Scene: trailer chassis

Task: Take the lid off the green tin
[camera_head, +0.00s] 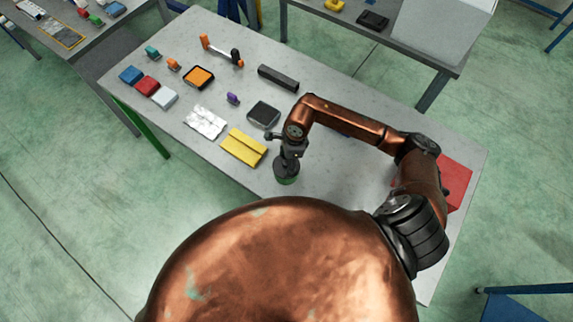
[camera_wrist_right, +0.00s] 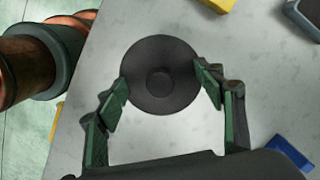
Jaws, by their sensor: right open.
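The green tin (camera_head: 287,181) stands upright on the grey table near its front edge. In the head view only a strip of its green side shows below my right gripper (camera_head: 288,158). In the right wrist view its round dark lid (camera_wrist_right: 160,52) with a small central knob is seen from above. My right gripper (camera_wrist_right: 161,82) is open, with its green-padded fingers on either side of the lid. The fingertips are close to the lid's rim; whether they touch it I cannot tell. My left gripper is not in view.
Left of the tin lie a yellow folded pouch (camera_head: 243,147), a silver packet (camera_head: 205,122) and a dark tray (camera_head: 263,114). A red item (camera_head: 456,178) is at the right end of the table (camera_head: 330,180). The right wrist view shows a blue piece (camera_wrist_right: 290,152) close by.

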